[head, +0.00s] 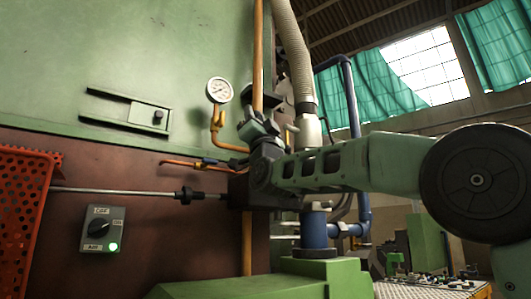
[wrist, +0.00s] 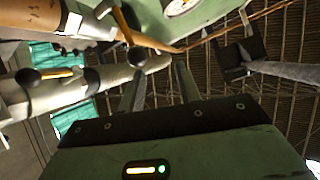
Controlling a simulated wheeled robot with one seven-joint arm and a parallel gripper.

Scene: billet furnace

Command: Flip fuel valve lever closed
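My gripper (head: 256,128) is raised beside the upright orange pipe in the head view. In the wrist view its two fingers (wrist: 159,76) stand apart with nothing clearly held between them. An orange lever-like rod (wrist: 124,24) ends in a black ball knob (wrist: 137,57), just beyond the left fingertip; I cannot tell whether they touch. A second black knob (wrist: 27,77) shows at the far left with a short yellow piece beside it. Which of these is the fuel valve lever is unclear. In the head view my gripper and arm hide that area.
A pressure gauge (head: 219,90) stands on an orange pipe left of my gripper. A ribbed hose (head: 293,45) and blue pipes (head: 352,95) are close by. A switch box (head: 102,229) with a green light is at lower left.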

